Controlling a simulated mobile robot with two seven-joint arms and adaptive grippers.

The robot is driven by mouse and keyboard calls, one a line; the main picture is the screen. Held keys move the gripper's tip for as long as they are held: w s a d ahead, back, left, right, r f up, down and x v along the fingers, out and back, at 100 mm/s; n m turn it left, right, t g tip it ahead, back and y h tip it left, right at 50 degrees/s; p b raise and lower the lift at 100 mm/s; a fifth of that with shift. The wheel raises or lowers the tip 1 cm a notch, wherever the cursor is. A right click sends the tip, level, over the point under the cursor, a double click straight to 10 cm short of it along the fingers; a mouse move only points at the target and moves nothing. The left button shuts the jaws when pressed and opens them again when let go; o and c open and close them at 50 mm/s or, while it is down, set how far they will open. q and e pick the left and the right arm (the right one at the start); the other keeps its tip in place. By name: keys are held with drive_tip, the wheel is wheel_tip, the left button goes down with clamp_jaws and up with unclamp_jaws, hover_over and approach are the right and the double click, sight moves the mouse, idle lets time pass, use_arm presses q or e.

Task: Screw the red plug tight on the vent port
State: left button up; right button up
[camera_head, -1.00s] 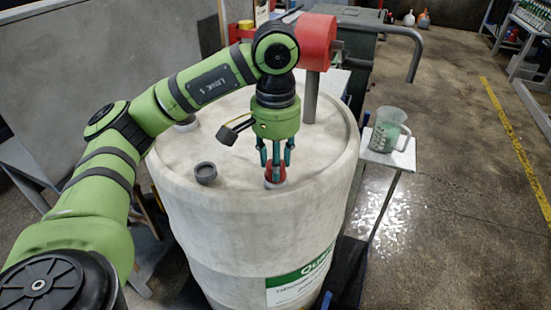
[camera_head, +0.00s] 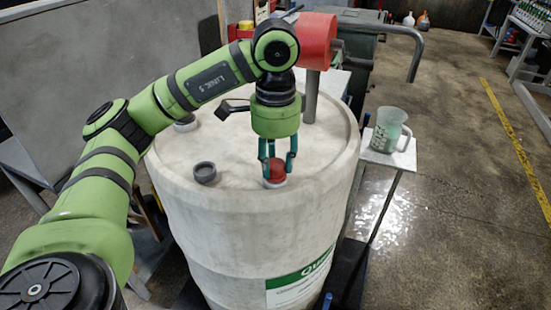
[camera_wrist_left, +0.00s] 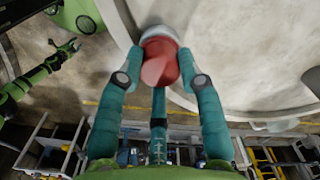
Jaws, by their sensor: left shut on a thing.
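The red plug (camera_head: 274,170) sits upright on the vent port (camera_head: 275,184), a pale collar near the front edge of the white drum's top. My left gripper (camera_head: 277,160) points straight down from above, its teal fingers around the plug and shut on it. In the left wrist view, the red plug (camera_wrist_left: 160,62) lies between the fingertips, with the pale port rim behind it. Threads are hidden, so how tightly it sits cannot be told. A green arm with a small dark gripper (camera_wrist_left: 74,44) shows far off at the left of that view, its jaws too small to read.
A red cylinder (camera_head: 305,40) on a grey post rises behind my wrist. A clear jug (camera_head: 388,130) stands on a small table at right. The floor beyond is open.

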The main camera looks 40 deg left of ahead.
use_arm(q)
drive_tip(key=shift+m, duration=0.3)
drive_tip(key=o, duration=1.2)
drive_tip(key=shift+o, duration=0.2)
drive_tip(key=shift+c, duration=0.4)
drive_tip(key=n, duration=1.5)
drive_tip(key=shift+p, duration=0.4)
drive_tip(key=n, duration=0.5)
drive_tip(key=shift+n, duration=0.3)
